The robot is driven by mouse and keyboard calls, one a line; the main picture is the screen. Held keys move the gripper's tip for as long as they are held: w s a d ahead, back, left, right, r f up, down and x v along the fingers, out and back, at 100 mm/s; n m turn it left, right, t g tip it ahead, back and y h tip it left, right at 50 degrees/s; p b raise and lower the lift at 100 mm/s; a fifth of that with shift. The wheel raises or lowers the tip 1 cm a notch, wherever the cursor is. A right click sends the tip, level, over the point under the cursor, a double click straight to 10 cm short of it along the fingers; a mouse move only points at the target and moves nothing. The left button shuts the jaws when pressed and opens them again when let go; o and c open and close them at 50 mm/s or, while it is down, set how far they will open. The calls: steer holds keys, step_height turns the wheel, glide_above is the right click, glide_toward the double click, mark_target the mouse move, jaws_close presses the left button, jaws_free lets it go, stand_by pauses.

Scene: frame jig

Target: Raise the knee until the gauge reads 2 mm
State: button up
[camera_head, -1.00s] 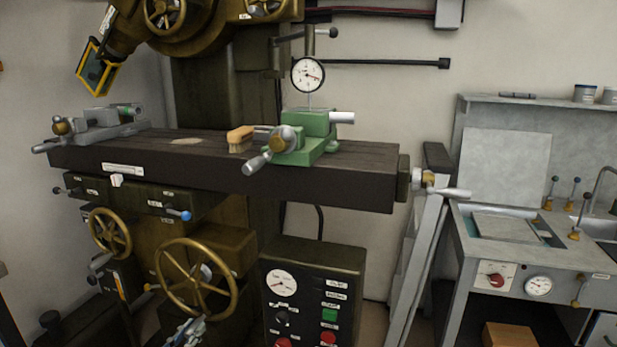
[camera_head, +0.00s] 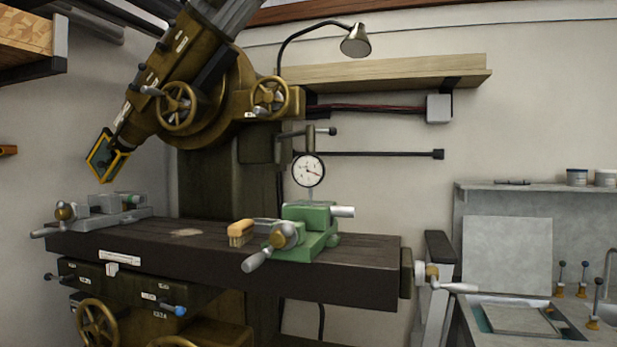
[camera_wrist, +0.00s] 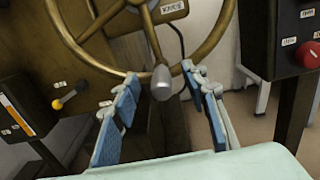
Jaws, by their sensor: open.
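The dial gauge (camera_head: 308,170) hangs above the green vise (camera_head: 308,226) on the dark table (camera_head: 340,283). Its red needle points right and slightly down; the numbers are too small to read. The top of a large brass handwheel (camera_head: 174,342) shows at the bottom edge of the head view. In the wrist view, a brass handwheel (camera_wrist: 72,45) with a grey handle (camera_wrist: 161,84) fills the upper left. My gripper (camera_wrist: 163,82) is open, its blue-padded fingers to either side of the handle with gaps showing. The gripper is out of the head view.
A wooden brush (camera_head: 240,232) and a grey vise (camera_head: 110,207) lie on the table. A black control box with a red button (camera_wrist: 307,54) stands close on the right in the wrist view. A yellow-knobbed lever (camera_wrist: 58,104) is at left.

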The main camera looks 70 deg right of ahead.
steer(key=a+p, duration=0.1)
steer(key=a, duration=0.6)
steer(key=shift+s+a, duration=0.25)
steer(key=shift+s, duration=0.1)
